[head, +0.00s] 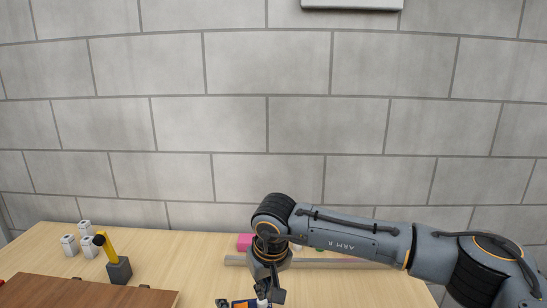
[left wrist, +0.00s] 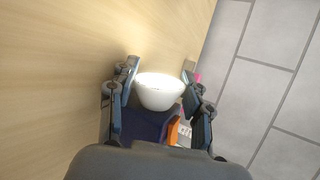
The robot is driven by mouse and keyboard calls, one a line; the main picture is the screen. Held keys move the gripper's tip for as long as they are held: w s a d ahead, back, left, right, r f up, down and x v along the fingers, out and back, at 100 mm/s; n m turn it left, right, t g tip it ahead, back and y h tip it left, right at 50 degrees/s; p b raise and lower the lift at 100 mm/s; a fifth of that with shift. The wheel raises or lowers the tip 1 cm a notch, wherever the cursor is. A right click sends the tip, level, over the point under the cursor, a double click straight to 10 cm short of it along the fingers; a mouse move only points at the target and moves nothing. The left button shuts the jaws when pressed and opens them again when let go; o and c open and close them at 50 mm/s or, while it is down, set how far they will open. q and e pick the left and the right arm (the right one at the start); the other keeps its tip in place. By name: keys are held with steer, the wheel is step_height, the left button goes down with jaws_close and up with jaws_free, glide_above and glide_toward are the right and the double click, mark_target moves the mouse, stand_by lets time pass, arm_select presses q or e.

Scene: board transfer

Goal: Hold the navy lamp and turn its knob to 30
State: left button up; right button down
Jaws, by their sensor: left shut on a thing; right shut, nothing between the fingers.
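The navy lamp shows in the left wrist view as a dark navy body (left wrist: 150,124) with a white bowl-shaped part (left wrist: 160,92) and an orange part (left wrist: 173,131) at its side. My left gripper (left wrist: 160,78) has its fingers on either side of it and is shut on it. In the head view, a navy and orange piece (head: 241,303) of the lamp shows at the bottom edge, mostly cut off. My right gripper (head: 269,296) is shut and empty, pointing down right beside that piece. Whether it touches the lamp is unclear. I cannot read the knob or its scale.
A yellow lamp-like thing on a dark grey base (head: 119,271) stands at the left, near several white blocks (head: 68,245). A brown board (head: 85,291) lies in front. A pink block (head: 244,242) and grey bar (head: 236,261) lie behind my right arm. The wall closes the back.

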arm_select(q)
steer(key=o, duration=0.9)
steer(key=shift+f, duration=0.15)
steer(key=o, duration=0.5)
steer(key=shift+a, duration=0.1)
